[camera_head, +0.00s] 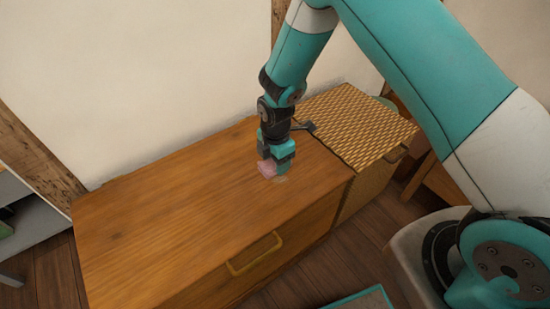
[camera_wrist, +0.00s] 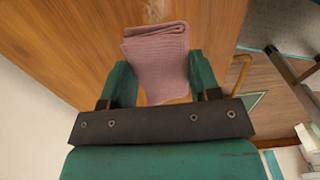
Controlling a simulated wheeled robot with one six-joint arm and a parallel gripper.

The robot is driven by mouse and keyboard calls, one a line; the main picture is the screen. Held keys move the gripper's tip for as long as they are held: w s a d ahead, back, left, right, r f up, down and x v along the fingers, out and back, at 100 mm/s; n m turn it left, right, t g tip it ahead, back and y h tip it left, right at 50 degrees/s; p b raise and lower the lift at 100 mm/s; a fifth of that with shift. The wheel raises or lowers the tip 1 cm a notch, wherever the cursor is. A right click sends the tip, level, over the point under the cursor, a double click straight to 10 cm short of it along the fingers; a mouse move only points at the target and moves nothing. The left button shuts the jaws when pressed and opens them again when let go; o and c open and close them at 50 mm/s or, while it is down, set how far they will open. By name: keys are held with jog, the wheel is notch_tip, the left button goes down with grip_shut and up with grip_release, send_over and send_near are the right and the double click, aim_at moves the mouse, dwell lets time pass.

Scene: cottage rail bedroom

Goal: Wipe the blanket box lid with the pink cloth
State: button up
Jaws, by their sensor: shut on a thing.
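The wooden blanket box (camera_head: 170,205) stands against the wall, and its flat lid fills the middle of the head view. My gripper (camera_head: 275,160) points down over the right part of the lid. It is shut on the folded pink cloth (camera_head: 267,169), which is at the lid surface; I cannot tell how firmly it touches. In the wrist view the pink cloth (camera_wrist: 158,60) sits between the two green fingers (camera_wrist: 160,85), with the wood lid (camera_wrist: 60,40) behind it. A small pale mark (camera_head: 281,179) shows on the lid just right of the cloth.
A woven wicker box (camera_head: 350,120) stands close to the lid's right end. A handle (camera_head: 255,254) sticks out from the blanket box's front. A pale wall (camera_head: 140,80) rises behind. A grey shelf (camera_head: 30,235) is at the left. The lid's left part is clear.

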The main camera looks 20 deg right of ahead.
aim_at(277, 182)
jog(key=shift+f+b, duration=3.1)
jog(key=shift+f, duration=0.75)
jog(key=shift+w+d, duration=0.1)
jog(key=shift+d, duration=0.15)
jog(key=shift+w+d+f, duration=0.1)
jog(key=shift+w+d, duration=0.1)
jog(key=shift+d, duration=0.55)
jog(key=shift+w+d, duration=0.2)
jog(key=shift+d, duration=0.5)
jog(key=shift+w+d+f+b, duration=0.15)
jog(key=shift+d+b, duration=0.15)
jog(key=shift+b, duration=0.15)
jog(key=shift+s+a+r+p, duration=0.15)
jog(key=shift+s+a+p, duration=0.05)
jog(key=shift+a, duration=0.4)
jog(key=shift+s+a+r+p, duration=0.15)
jog(key=shift+s+a, duration=0.05)
jog(key=shift+a, duration=0.35)
jog(key=shift+s+a, duration=0.25)
jog(key=shift+a, duration=0.4)
notch_tip(277, 182, up, 2)
jog(key=shift+r+p, duration=0.15)
jog(key=shift+p, duration=0.7)
jog(key=shift+a+r+p, duration=0.25)
jog(key=shift+r+p, duration=0.7)
jog(key=shift+r, duration=0.1)
jog(key=shift+r+p, duration=1.45)
jog(key=shift+r, duration=0.3)
